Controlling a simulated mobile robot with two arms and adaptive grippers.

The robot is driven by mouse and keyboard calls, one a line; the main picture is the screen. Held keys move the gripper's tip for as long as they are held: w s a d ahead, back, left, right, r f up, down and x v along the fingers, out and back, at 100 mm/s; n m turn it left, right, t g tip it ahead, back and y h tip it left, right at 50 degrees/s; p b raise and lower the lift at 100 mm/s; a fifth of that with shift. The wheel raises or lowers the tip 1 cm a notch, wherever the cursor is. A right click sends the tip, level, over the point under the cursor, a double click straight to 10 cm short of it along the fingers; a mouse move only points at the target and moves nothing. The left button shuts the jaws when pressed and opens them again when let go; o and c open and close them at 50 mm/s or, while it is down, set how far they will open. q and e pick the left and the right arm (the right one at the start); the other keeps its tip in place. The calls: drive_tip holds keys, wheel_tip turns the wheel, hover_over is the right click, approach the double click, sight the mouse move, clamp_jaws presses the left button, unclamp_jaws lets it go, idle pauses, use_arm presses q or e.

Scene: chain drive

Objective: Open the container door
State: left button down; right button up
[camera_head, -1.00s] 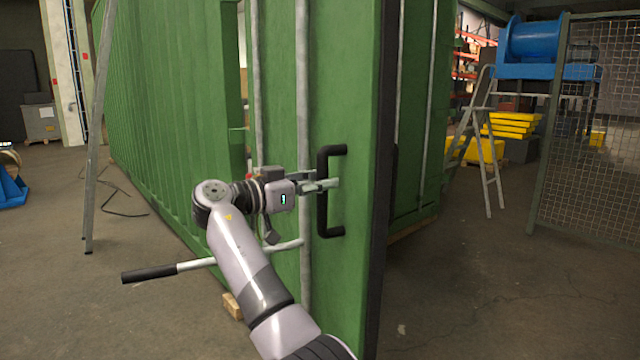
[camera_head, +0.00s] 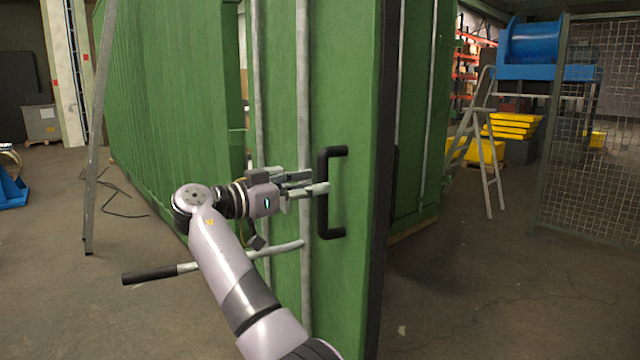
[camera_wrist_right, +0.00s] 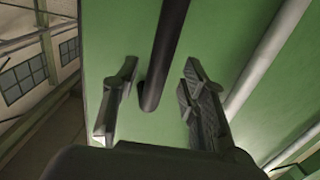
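The green container door (camera_head: 352,100) stands ajar, with a dark edge along its right side. A black U-shaped handle (camera_head: 322,212) is fixed upright on it. My right gripper (camera_head: 318,182) points at the handle from the left, its fingertips at or just in front of the handle's bar. In the right wrist view, its two fingers (camera_wrist_right: 160,72) are spread apart, and the black handle (camera_wrist_right: 167,40) shows between and beyond them with a gap on each side. Contact cannot be told. My left gripper is not in view.
A lever with a black grip (camera_head: 150,274) sticks out left below my right arm. Grey vertical rods (camera_head: 303,90) run along the door. Right of the door is open floor (camera_head: 480,290), then a stepladder (camera_head: 490,150) and a mesh fence (camera_head: 590,140).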

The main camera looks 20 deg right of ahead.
drive_tip(key=s+a, duration=0.1)
drive_tip(key=a, duration=0.8)
drive_tip(key=shift+s, duration=0.3)
